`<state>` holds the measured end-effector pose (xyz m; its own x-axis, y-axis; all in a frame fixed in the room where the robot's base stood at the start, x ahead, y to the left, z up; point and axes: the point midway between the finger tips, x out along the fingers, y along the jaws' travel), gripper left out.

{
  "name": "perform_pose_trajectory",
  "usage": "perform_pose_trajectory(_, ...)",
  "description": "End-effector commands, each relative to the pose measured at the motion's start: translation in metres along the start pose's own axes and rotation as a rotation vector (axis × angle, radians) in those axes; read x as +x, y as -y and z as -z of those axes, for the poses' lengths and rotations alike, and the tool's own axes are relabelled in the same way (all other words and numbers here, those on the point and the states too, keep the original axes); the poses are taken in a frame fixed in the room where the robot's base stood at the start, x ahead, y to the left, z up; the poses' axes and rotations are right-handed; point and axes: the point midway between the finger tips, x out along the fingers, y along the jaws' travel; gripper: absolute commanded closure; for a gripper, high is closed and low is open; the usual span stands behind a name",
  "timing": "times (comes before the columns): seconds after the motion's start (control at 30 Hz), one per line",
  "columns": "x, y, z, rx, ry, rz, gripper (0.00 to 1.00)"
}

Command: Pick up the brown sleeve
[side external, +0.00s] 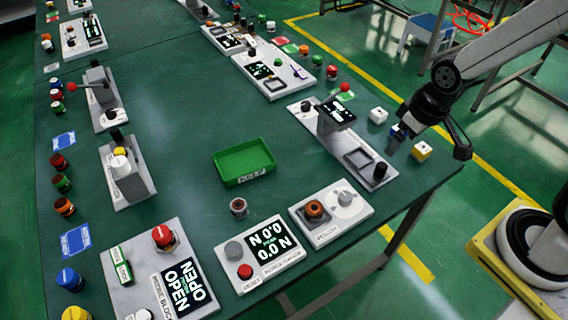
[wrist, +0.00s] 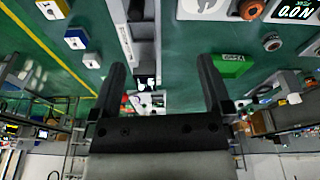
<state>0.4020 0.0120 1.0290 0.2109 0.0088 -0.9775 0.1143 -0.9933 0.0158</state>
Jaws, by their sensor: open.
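Several short hollow cylinders stand along the left edge of the green table in the side external view. I cannot tell for certain which one is the brown sleeve. My gripper (side external: 432,143) is over the table's right edge, far from both. In the wrist view my gripper (wrist: 165,75) has its two black fingers wide apart with nothing between them.
The green tray (side external: 243,163) lies mid-table. A white cube (side external: 378,115), a blue-topped cube (side external: 400,131) and a yellow-topped cube (side external: 421,151) lie near my gripper. An orange ring (side external: 316,212) sits on a white station. Grey stations (side external: 127,170) stand upright at left.

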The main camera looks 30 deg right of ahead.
Motion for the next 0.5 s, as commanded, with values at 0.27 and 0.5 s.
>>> perform_pose_trajectory(0.27,0.028,0.047,0.030,-0.407,0.063,0.040,0.00)
perform_pose_trajectory(0.5,0.061,0.105,0.047,-0.836,0.120,0.090,0.00)
